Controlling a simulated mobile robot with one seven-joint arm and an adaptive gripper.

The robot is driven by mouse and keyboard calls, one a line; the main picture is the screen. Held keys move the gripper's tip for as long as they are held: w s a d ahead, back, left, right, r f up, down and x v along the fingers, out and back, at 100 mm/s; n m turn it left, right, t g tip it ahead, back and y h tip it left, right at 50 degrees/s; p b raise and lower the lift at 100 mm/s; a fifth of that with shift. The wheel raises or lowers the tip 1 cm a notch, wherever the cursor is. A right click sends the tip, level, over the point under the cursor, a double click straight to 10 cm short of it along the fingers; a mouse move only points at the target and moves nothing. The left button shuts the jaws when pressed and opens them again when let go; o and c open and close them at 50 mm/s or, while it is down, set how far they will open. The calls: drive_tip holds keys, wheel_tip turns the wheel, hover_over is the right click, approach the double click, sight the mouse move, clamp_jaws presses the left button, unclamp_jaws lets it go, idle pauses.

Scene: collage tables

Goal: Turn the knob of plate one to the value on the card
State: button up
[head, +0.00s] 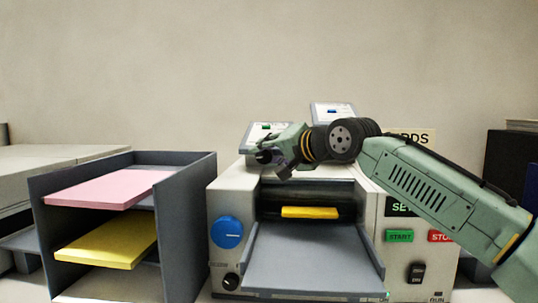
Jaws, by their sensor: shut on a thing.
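Two tilted plates stand on top of the machine. The left plate (254,132) has a small green display, and the right plate (321,107) has a small blue one. Their numbers and values are too small to read. My gripper (264,157) is in front of the lower part of the left plate, its dark fingers shut on what appears to be that plate's knob. The fingers hide the knob and its pointer. A sign ending in "RDS" (420,138) shows behind my arm at the right; no card value is readable.
The machine (230,187) has a blue knob (227,232), a smaller black knob (231,282), a grey tray (310,262), a yellow piece (309,212), a green START button (399,236) and a red button (440,236). A grey rack (190,190) with pink and yellow sheets stands left.

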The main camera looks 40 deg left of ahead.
drive_tip(key=shift+s+a+r+g+y, duration=0.1)
drive_tip(key=shift+s+a+g+y, duration=0.25)
drive_tip(key=shift+s+g+y, duration=0.25)
drive_tip(key=shift+w+d, duration=0.25)
drive_tip(key=shift+w, duration=0.15)
drive_tip(key=shift+t, duration=0.3)
drive_tip(key=o, duration=0.9)
drive_tip(key=shift+o, duration=1.3)
drive_tip(key=shift+w+d, duration=0.1)
drive_tip(key=shift+w, duration=0.1)
drive_tip(key=v, duration=1.2)
drive_tip(key=shift+c, duration=0.5)
